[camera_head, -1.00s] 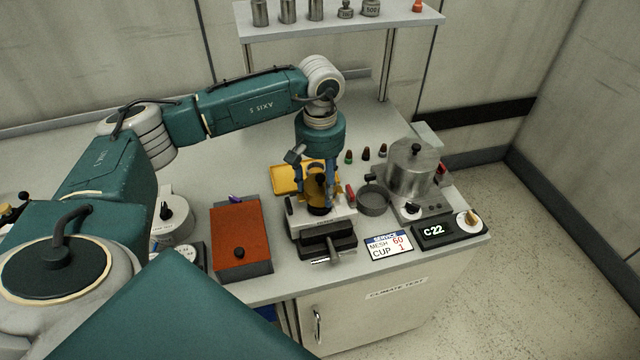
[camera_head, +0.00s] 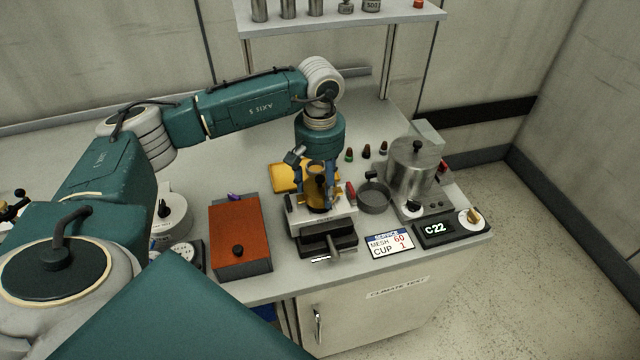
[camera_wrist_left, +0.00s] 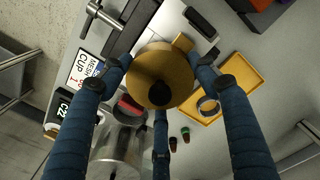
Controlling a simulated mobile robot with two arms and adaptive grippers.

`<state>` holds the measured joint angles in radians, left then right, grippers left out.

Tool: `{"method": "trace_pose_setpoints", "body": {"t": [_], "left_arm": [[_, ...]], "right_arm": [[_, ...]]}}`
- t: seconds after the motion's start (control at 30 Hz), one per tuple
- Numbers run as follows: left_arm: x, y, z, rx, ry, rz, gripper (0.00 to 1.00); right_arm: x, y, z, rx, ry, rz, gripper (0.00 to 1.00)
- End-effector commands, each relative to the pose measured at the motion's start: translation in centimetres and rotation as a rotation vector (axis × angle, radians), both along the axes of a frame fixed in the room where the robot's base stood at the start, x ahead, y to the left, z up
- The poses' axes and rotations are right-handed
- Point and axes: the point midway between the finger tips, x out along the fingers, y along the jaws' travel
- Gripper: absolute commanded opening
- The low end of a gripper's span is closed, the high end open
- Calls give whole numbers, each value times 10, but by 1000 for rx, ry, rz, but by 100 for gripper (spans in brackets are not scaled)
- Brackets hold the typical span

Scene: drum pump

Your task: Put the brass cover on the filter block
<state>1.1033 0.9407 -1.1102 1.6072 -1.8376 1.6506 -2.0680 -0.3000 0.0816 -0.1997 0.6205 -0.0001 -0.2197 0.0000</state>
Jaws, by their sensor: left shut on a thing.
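The brass cover (camera_wrist_left: 165,72) is a round brass piece with a black knob (camera_wrist_left: 160,94), seen from above in the left wrist view. My left gripper (camera_head: 320,195) points down and its blue fingers are shut around the cover (camera_head: 318,190). The cover is upright over the light-coloured filter block (camera_head: 345,206), which is held at a black vise (camera_head: 326,242). From these views I cannot tell whether the cover rests fully on the block or sits slightly above it. Most of the block's top is hidden by the cover and fingers. My right gripper is not in view.
A yellow tray (camera_head: 288,177) lies behind the block. A red-brown box (camera_head: 237,232) stands to the left. A grey sieve cup (camera_head: 373,198) and a metal pot (camera_head: 412,167) stand to the right. A service card (camera_head: 390,243) lies in front, beside the C22 display (camera_head: 434,233).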

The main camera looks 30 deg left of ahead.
Motion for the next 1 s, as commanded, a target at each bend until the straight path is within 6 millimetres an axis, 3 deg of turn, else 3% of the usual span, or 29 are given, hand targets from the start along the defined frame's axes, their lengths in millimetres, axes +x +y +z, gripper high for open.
{"method": "trace_pose_setpoints", "body": {"t": [1.0], "left_arm": [[0, 0, -15, 0, -1, 0, 27]], "right_arm": [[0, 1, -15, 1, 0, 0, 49]]}}
